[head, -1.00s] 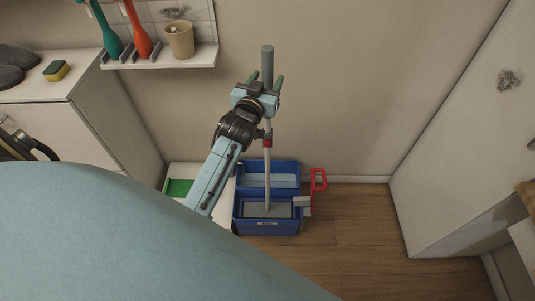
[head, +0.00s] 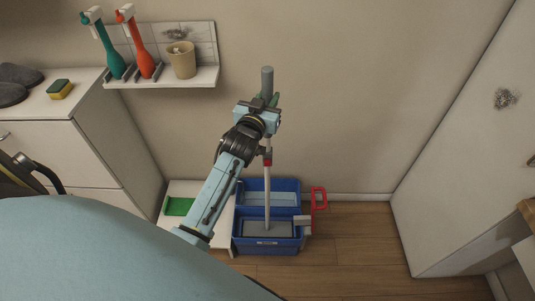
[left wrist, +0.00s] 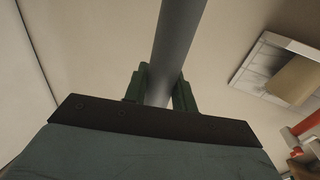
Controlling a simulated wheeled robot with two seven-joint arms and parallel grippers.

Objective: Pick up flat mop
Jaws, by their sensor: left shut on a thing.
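The flat mop (head: 267,190) stands upright, with a grey grip at the top, a pale pole with a red collar, and a grey flat head (head: 267,228) in the front part of a blue bucket (head: 267,247). My left gripper (head: 268,98) is shut on the mop's grey upper handle. In the left wrist view the green fingers (left wrist: 162,88) are on both sides of the grey handle (left wrist: 178,40). Whether the mop head touches the bucket floor cannot be told. My right gripper is not in view.
A red wringer handle (head: 319,198) is at the bucket's right side. A low white stand with a green tray (head: 178,206) is to its left. A wall shelf (head: 165,77) holds two brushes and a beige cup. A white door (head: 465,150) is at right; wooden floor between is clear.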

